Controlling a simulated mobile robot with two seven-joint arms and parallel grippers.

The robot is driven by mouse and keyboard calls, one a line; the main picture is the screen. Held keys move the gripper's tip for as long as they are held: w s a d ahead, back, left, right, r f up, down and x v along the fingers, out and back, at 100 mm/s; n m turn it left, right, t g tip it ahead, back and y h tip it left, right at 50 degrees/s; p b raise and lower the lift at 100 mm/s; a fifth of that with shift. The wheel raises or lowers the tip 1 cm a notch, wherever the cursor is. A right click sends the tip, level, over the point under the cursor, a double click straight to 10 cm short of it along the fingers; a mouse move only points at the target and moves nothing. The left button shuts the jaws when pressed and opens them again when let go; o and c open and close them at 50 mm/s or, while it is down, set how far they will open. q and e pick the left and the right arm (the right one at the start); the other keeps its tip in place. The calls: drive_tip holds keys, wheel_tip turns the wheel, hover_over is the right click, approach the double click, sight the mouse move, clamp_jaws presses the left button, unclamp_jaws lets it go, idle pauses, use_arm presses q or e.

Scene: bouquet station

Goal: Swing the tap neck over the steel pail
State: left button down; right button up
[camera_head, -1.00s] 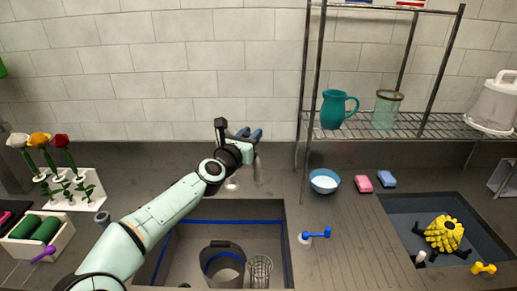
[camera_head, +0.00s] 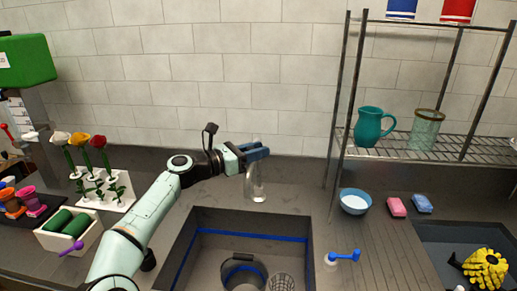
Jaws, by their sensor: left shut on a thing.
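The tap (camera_head: 256,183) is a pale metal fixture behind the back rim of the large sink. My left gripper (camera_head: 257,152), with blue fingers, is at its top and shut on the tap neck; the fingers and arm hide much of the neck. The steel pail (camera_head: 231,272), grey with a dark handle, stands in the sink, in front of and below the tap, cut by the bottom edge of the view. Which way the neck's outlet points is hard to tell. My right gripper is not in view.
A mesh holder (camera_head: 281,283) stands beside the pail. Right of the sink are a blue lever (camera_head: 345,256), a blue bowl (camera_head: 355,202) and two sponges (camera_head: 397,207). A wire shelf post stands right of the tap. A flower rack (camera_head: 120,202) is at left.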

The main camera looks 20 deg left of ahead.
use_arm(q)
drive_tip(key=shift+a+r, duration=0.15)
drive_tip(key=shift+r, duration=0.25)
drive_tip(key=c, duration=0.9)
unclamp_jaws()
drive_tip(key=shift+c, duration=0.2)
drive_tip(key=shift+f, duration=0.2)
drive_tip(key=b+v, duration=0.4)
drive_tip(key=v, duration=0.9)
drive_tip(key=shift+s, duration=0.2)
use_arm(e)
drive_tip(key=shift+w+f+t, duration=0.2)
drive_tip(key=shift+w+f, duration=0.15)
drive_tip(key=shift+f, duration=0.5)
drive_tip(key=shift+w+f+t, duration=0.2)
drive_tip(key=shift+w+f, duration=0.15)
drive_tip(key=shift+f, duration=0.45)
use_arm(q)
drive_tip(key=shift+a, duration=0.1)
